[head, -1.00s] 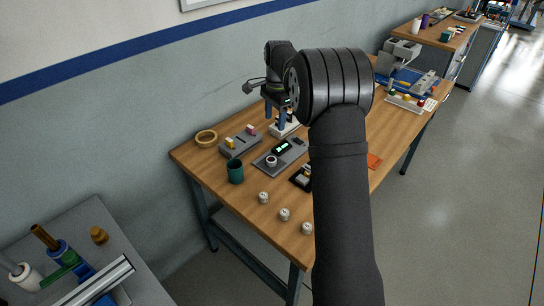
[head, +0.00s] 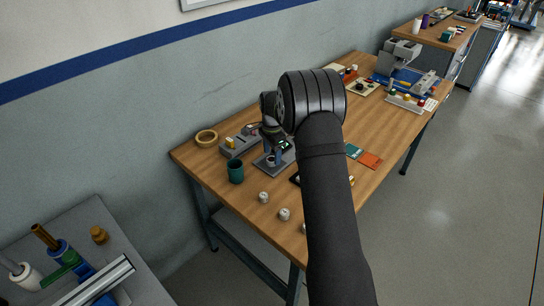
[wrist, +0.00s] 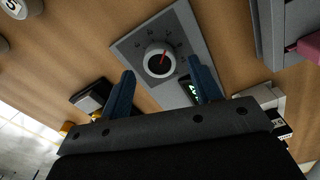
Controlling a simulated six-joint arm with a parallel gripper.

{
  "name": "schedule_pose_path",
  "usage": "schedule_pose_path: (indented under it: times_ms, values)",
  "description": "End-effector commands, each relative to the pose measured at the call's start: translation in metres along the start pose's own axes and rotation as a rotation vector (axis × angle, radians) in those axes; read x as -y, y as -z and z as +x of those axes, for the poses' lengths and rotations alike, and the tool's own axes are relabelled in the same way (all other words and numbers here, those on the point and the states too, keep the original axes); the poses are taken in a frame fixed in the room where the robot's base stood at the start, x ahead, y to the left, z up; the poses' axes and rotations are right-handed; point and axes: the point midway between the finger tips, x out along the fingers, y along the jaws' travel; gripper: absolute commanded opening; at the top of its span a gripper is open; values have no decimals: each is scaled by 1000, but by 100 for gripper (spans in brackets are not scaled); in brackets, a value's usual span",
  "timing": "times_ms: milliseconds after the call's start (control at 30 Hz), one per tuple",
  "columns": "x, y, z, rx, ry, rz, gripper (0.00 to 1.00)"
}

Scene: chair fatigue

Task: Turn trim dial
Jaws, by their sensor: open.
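The trim dial (wrist: 158,60) is a round knob with a pale rim, a dark face and a red pointer. It sits on a grey panel (wrist: 136,40) with tick marks around it and a small green-lit display (wrist: 188,90). In the wrist view my gripper (wrist: 162,84) is open, its two blue fingers apart, with the dial between and just beyond the tips. I cannot tell the height left between them. In the head view my gripper (head: 274,160) is over the panel (head: 262,170) and hides the dial.
A teal cup (head: 236,172) stands left of the panel. A grey box with coloured switches (head: 236,148) and a tape roll (head: 206,137) lie behind it. A dark device (wrist: 92,96) lies beside the panel.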

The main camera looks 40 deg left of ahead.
Motion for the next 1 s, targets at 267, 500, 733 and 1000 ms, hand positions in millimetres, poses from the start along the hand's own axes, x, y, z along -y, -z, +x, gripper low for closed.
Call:
schedule_pose_path:
  times_ms: [267,500,733,1000]
  values:
    - [0,0,18,0,1,0,57]
    - [0,0,18,0,2,0,56]
    - [0,0,18,0,1,0,13]
    - [0,0,18,0,1,-28,13]
